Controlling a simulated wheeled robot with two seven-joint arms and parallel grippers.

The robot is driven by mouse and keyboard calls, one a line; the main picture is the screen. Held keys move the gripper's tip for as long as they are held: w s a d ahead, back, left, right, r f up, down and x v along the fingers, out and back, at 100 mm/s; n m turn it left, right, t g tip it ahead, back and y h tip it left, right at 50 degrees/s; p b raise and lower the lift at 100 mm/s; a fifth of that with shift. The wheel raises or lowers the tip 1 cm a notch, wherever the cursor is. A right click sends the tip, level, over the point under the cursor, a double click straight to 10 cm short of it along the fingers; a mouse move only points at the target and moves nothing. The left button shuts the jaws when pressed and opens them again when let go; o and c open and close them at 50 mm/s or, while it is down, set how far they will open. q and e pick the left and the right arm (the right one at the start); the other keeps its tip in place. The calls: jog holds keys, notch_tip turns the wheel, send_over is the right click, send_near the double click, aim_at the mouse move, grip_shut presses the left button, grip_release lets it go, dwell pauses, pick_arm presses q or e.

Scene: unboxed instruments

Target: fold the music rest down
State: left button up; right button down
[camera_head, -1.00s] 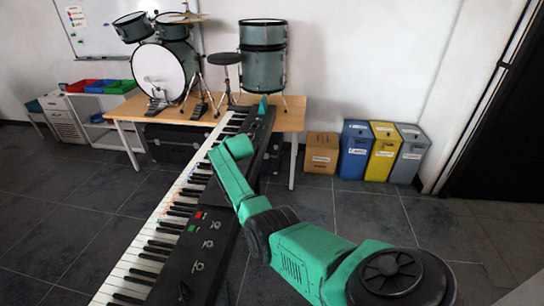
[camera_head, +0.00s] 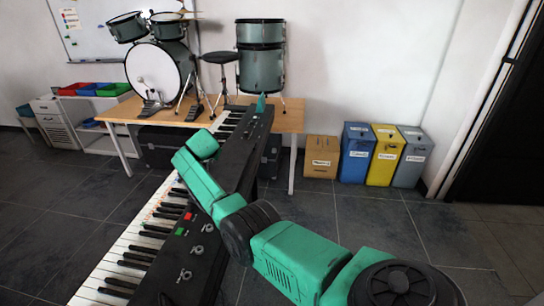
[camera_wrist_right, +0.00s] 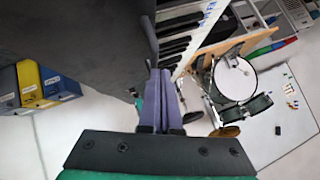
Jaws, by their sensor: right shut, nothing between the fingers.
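The black keyboard (camera_head: 195,248) runs from the lower left toward the wooden table. A dark panel (camera_head: 238,150) stands out on its body past the control knobs; I cannot tell for certain whether this is the music rest or how far it is tilted. My right arm crosses the keyboard from the lower right, and its links hide the hand in the head view. In the right wrist view my right gripper (camera_wrist_right: 160,75) is shut and empty, its fingertips close to the edge of a broad dark surface (camera_wrist_right: 75,45), with contact unclear. My left gripper is not in view.
A wooden table (camera_head: 285,120) with a drum kit (camera_head: 165,70) stands behind the keyboard. Blue, yellow and grey bins (camera_head: 384,155) and a cardboard box (camera_head: 321,157) line the wall. A small teal piece (camera_head: 261,103) shows at the keyboard's far end. Floor to the right is open.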

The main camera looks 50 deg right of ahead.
dwell(0.4)
jog(key=shift+s+a+r, duration=0.4)
jog(key=shift+a+r, duration=0.05)
jog(key=v, duration=1.3)
jog(key=shift+b, duration=0.4)
jog(key=shift+s+d, duration=0.1)
